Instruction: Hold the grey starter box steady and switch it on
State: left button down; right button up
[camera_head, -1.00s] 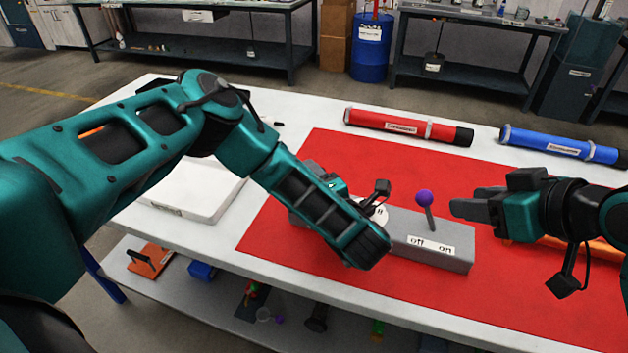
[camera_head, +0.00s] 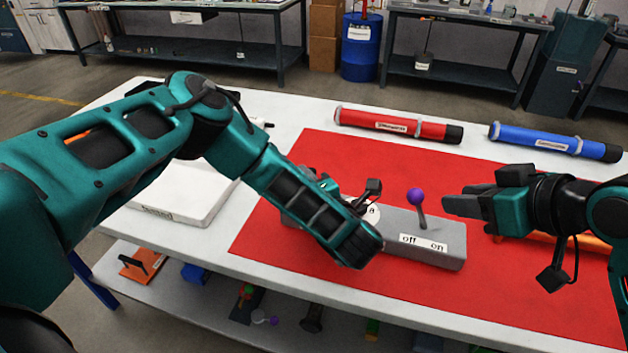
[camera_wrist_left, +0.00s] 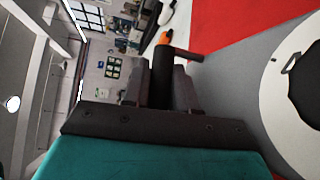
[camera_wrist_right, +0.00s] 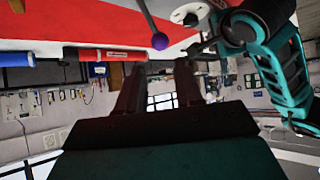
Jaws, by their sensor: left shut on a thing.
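The grey starter box (camera_head: 440,255) lies on the red mat, with an off label (camera_head: 408,239) left of an on label (camera_head: 437,247). Its lever (camera_head: 422,219) has a purple ball (camera_head: 415,196) and leans slightly left, towards off. A white disc (camera_head: 371,212) on the box is partly hidden by my left arm; it also shows in the left wrist view (camera_wrist_left: 283,110). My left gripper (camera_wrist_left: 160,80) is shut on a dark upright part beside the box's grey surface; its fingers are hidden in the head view. My right gripper (camera_head: 465,203) is open and empty, right of the lever and apart from it.
A red tube (camera_head: 385,124) and a blue tube (camera_head: 550,143) lie at the table's back. An orange tube (camera_head: 597,244) is partly behind my right arm. A white flat case (camera_head: 180,195) sits left of the red mat (camera_head: 310,255). The mat's front is clear.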

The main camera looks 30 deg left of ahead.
jog(key=shift+a, duration=0.25)
jog(key=shift+c, duration=1.4)
jog(key=a+g, duration=0.1)
jog(key=a, duration=0.2)
jog(key=a+m+g+h, duration=0.1)
jog(key=a, duration=0.2)
jog(key=s+a+h, duration=0.1)
jog(key=a, duration=0.2)
jog(key=shift+s+a+f+g, duration=0.1)
jog(key=shift+f+g, duration=0.05)
jog(key=shift+g, duration=0.25)
grip_shut()
jog(key=a+r+m+h, duration=0.1)
jog(key=m+h, duration=0.1)
jog(key=h, duration=0.1)
jog(key=a+r+m+t+h, duration=0.1)
jog(key=a+m+h, duration=0.1)
jog(key=h, duration=0.1)
jog(key=a+r+m+t+h, duration=0.1)
jog(key=r+m+h, duration=0.1)
jog(key=m+h, duration=0.1)
jog(key=shift+s+a+h, duration=0.15)
jog(key=shift+h, duration=0.45)
